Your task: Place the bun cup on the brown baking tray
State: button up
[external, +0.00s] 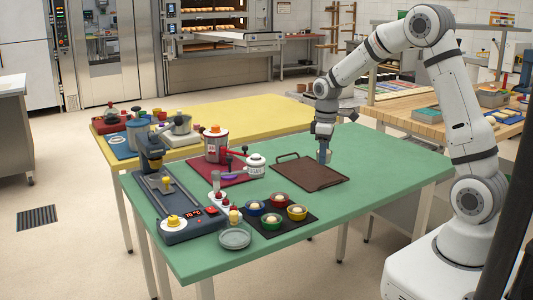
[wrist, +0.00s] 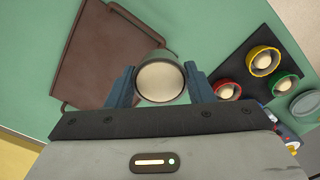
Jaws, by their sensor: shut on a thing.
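My gripper (external: 324,157) points down at the far right part of the brown baking tray (external: 300,178), which lies flat on the green table. In the external view the cup is mostly hidden by the fingers. The tray's visible surface is empty.
A black mat (external: 274,228) with several coloured bun cups lies at the front, near a grey dish (external: 235,239). The green table (external: 390,165) is clear at right.

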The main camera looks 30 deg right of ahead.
jog(key=w+d, duration=0.4)
jog(key=d, duration=0.1)
send_over(324, 181)
jog(key=shift+n, duration=0.4)
notch_tip(324, 181, down, 6)
jog(key=shift+s+r, duration=0.15)
jog(key=shift+r, duration=0.05)
jog(key=shift+f, duration=2.05)
jog(key=shift+f, duration=0.1)
jog(key=o, duration=0.5)
jog(key=shift+f, duration=0.1)
jog(key=shift+o, duration=1)
